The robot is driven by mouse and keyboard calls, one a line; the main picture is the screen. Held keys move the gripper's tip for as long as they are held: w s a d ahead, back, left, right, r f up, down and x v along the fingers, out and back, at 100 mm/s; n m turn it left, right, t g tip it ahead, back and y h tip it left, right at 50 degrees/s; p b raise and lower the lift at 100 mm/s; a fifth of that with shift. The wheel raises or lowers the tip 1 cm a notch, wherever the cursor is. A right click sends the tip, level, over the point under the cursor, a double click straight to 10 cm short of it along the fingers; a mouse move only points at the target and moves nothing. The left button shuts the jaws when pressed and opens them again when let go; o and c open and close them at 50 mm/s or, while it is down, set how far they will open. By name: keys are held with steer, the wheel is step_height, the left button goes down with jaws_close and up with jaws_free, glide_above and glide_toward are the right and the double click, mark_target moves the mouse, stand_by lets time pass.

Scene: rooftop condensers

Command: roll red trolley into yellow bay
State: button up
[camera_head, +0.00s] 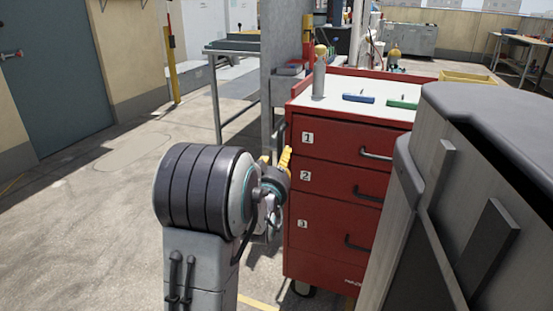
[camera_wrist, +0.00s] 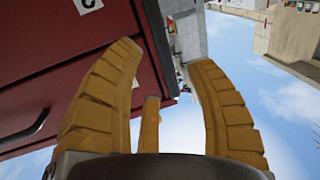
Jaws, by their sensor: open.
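The red trolley (camera_head: 335,235) stands upright in the middle of the head view, with drawers marked 1, 2 and 3, dark drawer handles and a pale top. A dark handle (camera_head: 281,136) shows at its left side, partly behind my gripper. My gripper (camera_head: 277,161) is at the trolley's left front edge, its yellow fingers pointing up. Yellow floor lines (camera_head: 258,303) show near the trolley's base; the whole bay is not visible.
A large grey block (camera_head: 415,215) in the right foreground hides the trolley's right part. A bottle (camera_head: 320,75), a blue item (camera_head: 358,98) and a green item (camera_head: 403,104) are on the trolley top. A grey post and bench (camera_head: 228,50) stand behind. The left floor is clear.

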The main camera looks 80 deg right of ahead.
steer(key=shift+s+d+b, duration=0.1)
steer(key=shift+d+b, duration=0.85)
steer(key=shift+d, duration=1.55)
jaws_close()
